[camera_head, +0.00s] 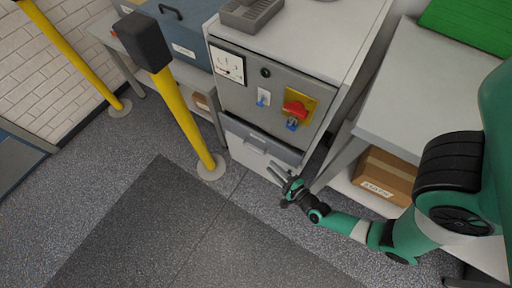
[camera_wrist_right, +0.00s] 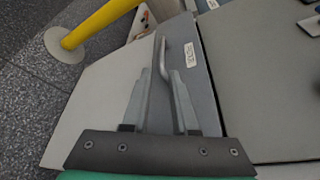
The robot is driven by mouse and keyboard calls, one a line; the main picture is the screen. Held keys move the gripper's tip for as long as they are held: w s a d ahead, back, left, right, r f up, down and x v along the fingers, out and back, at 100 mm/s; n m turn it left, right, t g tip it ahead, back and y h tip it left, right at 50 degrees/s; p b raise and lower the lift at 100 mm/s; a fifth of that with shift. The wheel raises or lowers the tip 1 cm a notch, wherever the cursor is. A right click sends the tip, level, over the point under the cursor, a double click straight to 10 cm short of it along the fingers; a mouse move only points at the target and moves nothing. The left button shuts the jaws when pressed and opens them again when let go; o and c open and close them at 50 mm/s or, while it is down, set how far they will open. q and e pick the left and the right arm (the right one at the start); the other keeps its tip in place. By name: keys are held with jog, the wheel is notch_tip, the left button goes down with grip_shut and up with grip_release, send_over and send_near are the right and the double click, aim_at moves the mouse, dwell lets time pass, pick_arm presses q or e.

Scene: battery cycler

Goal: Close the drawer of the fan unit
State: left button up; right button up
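The fan unit (camera_head: 237,98) is a grey cabinet with a dial, a blue-handled switch and a red knob on a yellow plate. Below that panel is its grey drawer (camera_head: 285,154) with a bar handle (camera_head: 254,146); I cannot tell how far out it stands. My right gripper (camera_head: 283,178) is low in front of the unit's right side, fingers apart and empty. In the right wrist view the open fingers (camera_wrist_right: 167,85) point toward the drawer front (camera_wrist_right: 203,103), with the handle (camera_wrist_right: 166,58) near their tips; contact is unclear. My left gripper is not in view.
A yellow post (camera_head: 188,118) stands on the floor left of the unit. A grey tray (camera_head: 250,12) sits on top of it. To the right, a table (camera_head: 415,95) has a cardboard box (camera_head: 384,176) on its lower shelf. The floor in front is clear.

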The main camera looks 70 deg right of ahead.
aim_at(255, 150)
jog(key=b+x, duration=0.4)
jog(key=x, duration=0.6)
jog(key=shift+w+d, duration=0.15)
jog(key=shift+w+d+f+b, duration=0.1)
jog(key=shift+w+d+b, duration=0.25)
jog(key=shift+w+d, duration=0.05)
jog(key=shift+c, duration=0.2)
grip_shut()
dwell(0.5)
